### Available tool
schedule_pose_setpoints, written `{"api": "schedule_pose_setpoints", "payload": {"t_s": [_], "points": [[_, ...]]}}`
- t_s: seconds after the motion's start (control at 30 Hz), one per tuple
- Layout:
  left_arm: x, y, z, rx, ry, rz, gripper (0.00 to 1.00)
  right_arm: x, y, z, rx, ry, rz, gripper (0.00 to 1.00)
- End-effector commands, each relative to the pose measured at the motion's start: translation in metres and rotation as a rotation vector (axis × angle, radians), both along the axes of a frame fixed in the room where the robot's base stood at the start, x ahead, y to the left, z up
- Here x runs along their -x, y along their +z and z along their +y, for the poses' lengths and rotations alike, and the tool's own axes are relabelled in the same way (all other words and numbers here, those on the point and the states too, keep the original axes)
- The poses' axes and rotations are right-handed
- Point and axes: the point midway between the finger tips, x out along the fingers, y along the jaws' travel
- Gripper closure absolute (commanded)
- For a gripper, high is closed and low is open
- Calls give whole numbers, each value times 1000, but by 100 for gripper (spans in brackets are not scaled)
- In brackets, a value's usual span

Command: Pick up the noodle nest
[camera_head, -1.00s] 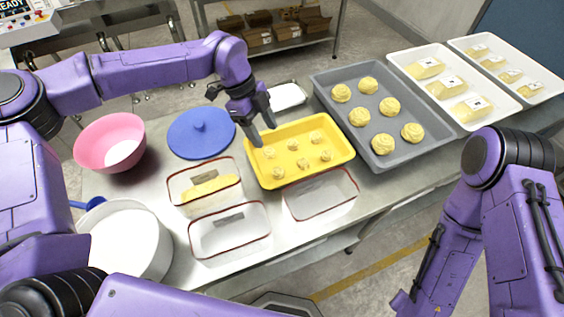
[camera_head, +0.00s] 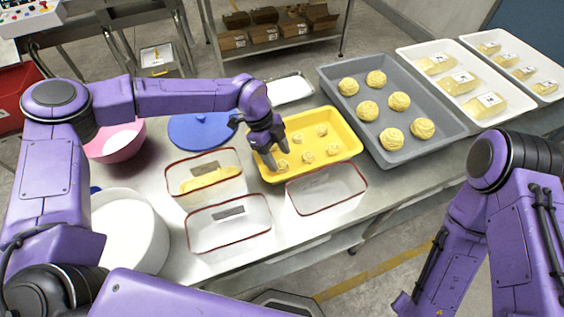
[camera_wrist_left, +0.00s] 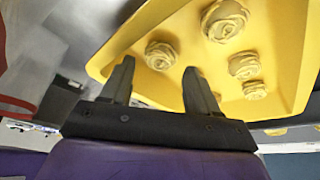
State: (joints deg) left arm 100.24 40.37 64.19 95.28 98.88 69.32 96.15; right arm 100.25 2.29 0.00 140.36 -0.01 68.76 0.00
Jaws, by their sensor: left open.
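Several small pale-yellow noodle nests sit in a yellow tray (camera_head: 352,146) in the head view. Larger nests (camera_head: 393,138) sit in a grey tray (camera_head: 440,128) to its right. My left gripper (camera_head: 276,162) is open and empty over the left part of the yellow tray, close to the front-left nest (camera_head: 282,165). In the left wrist view, one nest (camera_wrist_left: 160,55) shows between the open fingertips (camera_wrist_left: 158,66), with other nests (camera_wrist_left: 243,66) to the right. The gripper may hide another nest in the head view. My right gripper is out of view.
Clear red-rimmed containers (camera_head: 230,226) stand in front of the yellow tray, one holding yellow food. A blue lid (camera_head: 196,131), pink bowl (camera_head: 116,143) and white pot (camera_head: 128,232) are to the left. White trays with packs (camera_head: 500,118) stand at the far right.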

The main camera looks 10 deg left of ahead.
Motion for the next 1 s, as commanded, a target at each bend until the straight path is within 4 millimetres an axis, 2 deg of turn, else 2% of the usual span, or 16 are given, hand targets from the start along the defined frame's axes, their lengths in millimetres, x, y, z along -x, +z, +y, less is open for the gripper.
{"api": "schedule_pose_setpoints", "payload": {"t_s": [0.03,0.1,0.2,0.4,0.43,0.53,0.57,0.87,1.0], "points": [[1,-4,-3,-1,-1,5,40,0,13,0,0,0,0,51],[2,-17,-7,0,-2,3,40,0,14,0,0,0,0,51],[2,-26,-10,0,0,1,40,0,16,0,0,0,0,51],[2,-29,-10,0,0,0,40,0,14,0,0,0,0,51],[2,-29,-10,0,0,0,46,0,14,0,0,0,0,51],[2,-28,-10,0,0,0,79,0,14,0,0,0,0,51],[2,-28,-10,0,0,0,82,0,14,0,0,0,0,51],[2,-27,-10,0,-1,-1,82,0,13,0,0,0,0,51],[1,-15,-10,1,1,-2,82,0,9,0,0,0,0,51]]}}
